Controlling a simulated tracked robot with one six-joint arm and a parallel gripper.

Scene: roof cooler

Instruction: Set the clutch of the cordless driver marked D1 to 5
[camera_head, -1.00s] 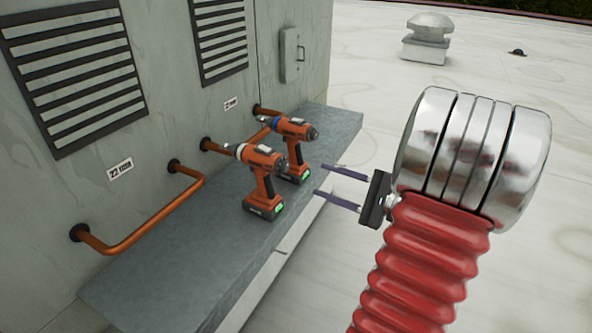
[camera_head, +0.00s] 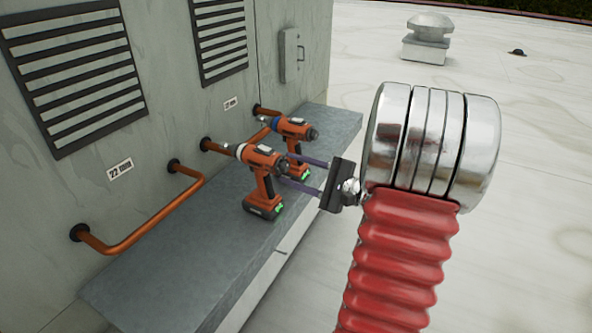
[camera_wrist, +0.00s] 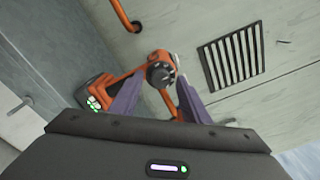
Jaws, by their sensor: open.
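Two orange cordless drivers stand upright on their batteries on the grey ledge. The near driver (camera_head: 262,160) has a pale collar at its left end and a dark round end towards my gripper. The far driver (camera_head: 296,131) has a blue collar and a dark right end. I cannot read a D1 mark or any clutch number. My gripper (camera_head: 284,168) is open and empty, its two purple fingers pointing at the near driver from the right. In the wrist view, a driver's dark round end (camera_wrist: 160,73) with pale marks shows between and beyond the fingertips; contact is not visible.
The ledge (camera_head: 170,275) runs along a grey wall with louvred vents (camera_head: 80,80). Orange pipes (camera_head: 150,233) stick out behind and left of the drivers. The ledge's near left part is bare. Open roof lies to the right, with a metal roof vent (camera_head: 427,38) far off.

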